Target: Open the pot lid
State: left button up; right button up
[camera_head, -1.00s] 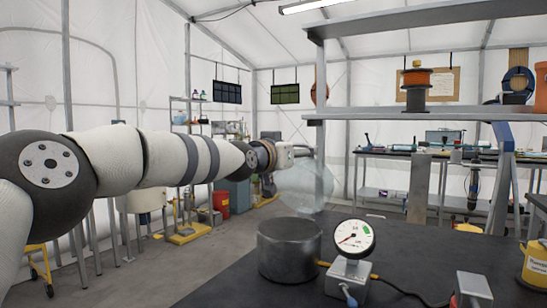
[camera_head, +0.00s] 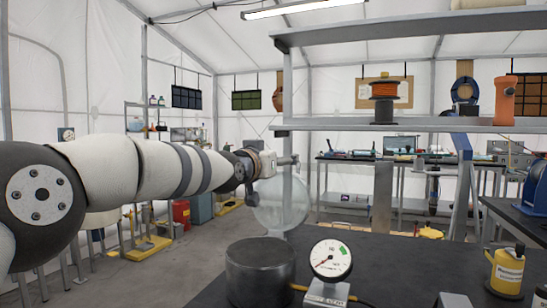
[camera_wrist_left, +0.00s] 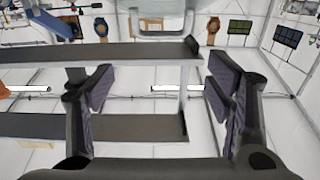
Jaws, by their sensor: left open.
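The pot (camera_head: 260,275) is a dark grey metal cylinder at the front edge of the black bench in the head view. A round, clear glass lid (camera_head: 282,205) stands nearly upright above the pot's back rim, raised off its top; its lower edge is near that rim, and I cannot tell how it is joined. My right gripper is not in view.
A pressure gauge (camera_head: 330,260) stands right of the pot. A yellow container (camera_head: 507,272) is at the bench's right. A metal shelf (camera_head: 440,125) with an orange spool (camera_head: 384,100) spans above the bench. Bare bench (camera_head: 400,262) lies behind the gauge.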

pick_arm(q)
jog(key=v, duration=1.2)
